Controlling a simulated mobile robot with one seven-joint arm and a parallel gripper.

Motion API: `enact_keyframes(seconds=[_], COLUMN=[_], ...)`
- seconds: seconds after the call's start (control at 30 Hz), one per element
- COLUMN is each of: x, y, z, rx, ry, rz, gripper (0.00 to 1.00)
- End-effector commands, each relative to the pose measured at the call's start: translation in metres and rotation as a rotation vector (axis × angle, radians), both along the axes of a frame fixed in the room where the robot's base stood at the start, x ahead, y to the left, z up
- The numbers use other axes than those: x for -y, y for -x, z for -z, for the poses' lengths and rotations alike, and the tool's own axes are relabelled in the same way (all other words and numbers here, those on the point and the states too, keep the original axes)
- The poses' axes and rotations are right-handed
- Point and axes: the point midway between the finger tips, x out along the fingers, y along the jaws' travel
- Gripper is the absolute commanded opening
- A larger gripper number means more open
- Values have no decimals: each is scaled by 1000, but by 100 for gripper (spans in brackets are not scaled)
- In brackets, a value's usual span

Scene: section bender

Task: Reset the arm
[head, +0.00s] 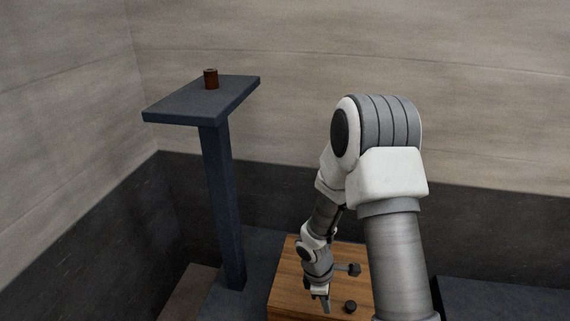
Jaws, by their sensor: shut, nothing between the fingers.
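My arm rises from the lower right in the head view, bends at a high elbow and reaches down to the left. My gripper (326,305) is at its lower end, pointing down over the wooden surface (285,287). Its fingers are shut and nothing shows between them. It is small in the picture, so I cannot tell its height above the wood. A small dark round knob (350,306) is just right of the fingertips, apparently apart from them.
A dark knobbed part (354,269) is right of my wrist. At left stands a blue post with a flat top (180,108) bearing a reddish-brown cylinder (210,79). A dark flat surface (500,300) lies at the lower right. Walls close off the back and left.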

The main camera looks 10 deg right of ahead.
Motion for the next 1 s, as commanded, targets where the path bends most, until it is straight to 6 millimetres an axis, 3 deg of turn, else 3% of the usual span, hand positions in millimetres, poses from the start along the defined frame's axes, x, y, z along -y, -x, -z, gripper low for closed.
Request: enact_keyframes(seconds=[0.17, 0.47, 0.7, 1.0], x=[4, 14, 16, 11], y=[-7, -7, 13, 56], z=[-41, -171, -265, -364], rx=[50, 217, 343, 477], ry=[14, 25, -13, -120], rz=[66, 330, 548, 811], gripper=[0, 0, 0, 0])
